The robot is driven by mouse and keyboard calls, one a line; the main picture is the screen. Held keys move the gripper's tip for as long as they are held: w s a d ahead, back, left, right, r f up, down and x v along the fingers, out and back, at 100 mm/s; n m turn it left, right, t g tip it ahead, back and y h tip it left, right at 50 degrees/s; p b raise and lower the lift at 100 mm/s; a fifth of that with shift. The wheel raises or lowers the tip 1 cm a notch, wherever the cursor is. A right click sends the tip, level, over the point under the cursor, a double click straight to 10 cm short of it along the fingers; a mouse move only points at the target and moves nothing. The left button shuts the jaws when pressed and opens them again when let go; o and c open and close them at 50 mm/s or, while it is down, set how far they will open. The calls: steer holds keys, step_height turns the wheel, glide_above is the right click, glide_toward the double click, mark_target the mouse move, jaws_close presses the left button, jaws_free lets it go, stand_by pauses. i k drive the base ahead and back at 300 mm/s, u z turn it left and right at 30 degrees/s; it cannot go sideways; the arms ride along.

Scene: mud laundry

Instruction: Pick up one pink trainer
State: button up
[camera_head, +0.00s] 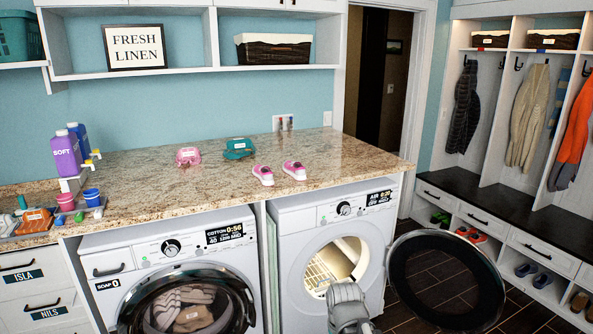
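Two pink trainers with white soles lie on the granite counter, above the gap between the two machines. The left pink trainer (263,174) and the right pink trainer (294,170) sit side by side, a little apart, near the counter's front half. A grey part of my arm shows at the bottom centre, in front of the open dryer. No gripper fingers can be made out, and nothing touches the trainers.
A pink cap (188,156) and a teal cap (239,149) lie behind the trainers on the counter (345,160). The dryer door (446,281) stands open at right. The washer (170,275) is shut with laundry inside.

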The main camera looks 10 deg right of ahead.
mark_target(295, 169)
steer(key=u, duration=0.1)
steer(key=i, duration=1)
steer(key=z, duration=0.1)
